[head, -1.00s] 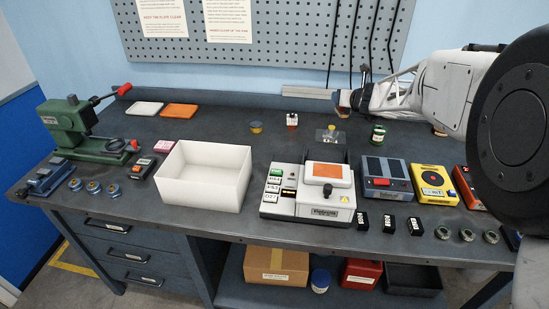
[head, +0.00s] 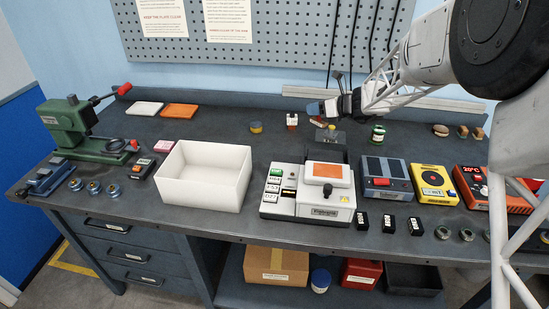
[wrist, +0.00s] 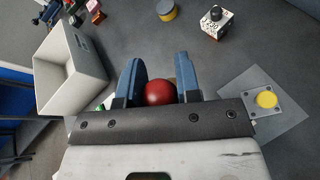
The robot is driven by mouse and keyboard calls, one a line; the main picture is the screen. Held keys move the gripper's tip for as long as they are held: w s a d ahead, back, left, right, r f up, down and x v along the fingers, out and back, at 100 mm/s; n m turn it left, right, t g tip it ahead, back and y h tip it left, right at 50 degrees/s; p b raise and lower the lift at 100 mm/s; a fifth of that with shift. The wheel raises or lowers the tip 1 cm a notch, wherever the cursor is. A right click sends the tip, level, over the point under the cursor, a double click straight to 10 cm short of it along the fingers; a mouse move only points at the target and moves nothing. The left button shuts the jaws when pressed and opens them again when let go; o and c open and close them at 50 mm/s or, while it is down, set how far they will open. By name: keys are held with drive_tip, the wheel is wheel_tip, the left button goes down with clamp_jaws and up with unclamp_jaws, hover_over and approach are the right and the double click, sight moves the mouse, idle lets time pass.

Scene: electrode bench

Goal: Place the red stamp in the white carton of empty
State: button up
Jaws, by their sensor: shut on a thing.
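The white carton (head: 202,192) stands open-topped on the left half of the bench, and its visible inside looks empty. It also shows at the left of the wrist view (wrist: 84,92). My gripper (head: 312,108) is in the air above the back middle of the bench, to the right of and behind the carton. In the wrist view its blue fingers (wrist: 160,88) are shut around the red stamp, whose round red knob (wrist: 159,92) shows between them. The stamp's lower part is mostly hidden there.
A white machine with an orange pad (head: 326,171) stands right of the carton. A green press (head: 75,125) is at the left. The bench behind the carton is largely clear.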

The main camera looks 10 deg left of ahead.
drive_tip(key=shift+s+a+f+n+g+y, duration=0.2)
drive_tip(key=shift+s+a+n+g, duration=0.2)
drive_tip(key=shift+s+n+g, duration=0.2)
drive_tip(key=shift+s+a+f+n+g+y, duration=0.1)
drive_tip(key=shift+s+a+f+n+g, duration=0.15)
drive_tip(key=shift+s+a+n+g, duration=0.3)
drive_tip(key=shift+s+a+f+n+g+y, duration=0.1)
drive_tip(key=shift+s+a+f+n+g, duration=0.15)
drive_tip(key=shift+s+n+g, duration=0.3)
drive_tip(key=shift+f, duration=3.05)
drive_tip(key=shift+f, duration=0.15)
drive_tip(key=shift+f, duration=1.75)
drive_tip(key=shift+f, duration=0.15)
drive_tip(key=o, duration=0.6)
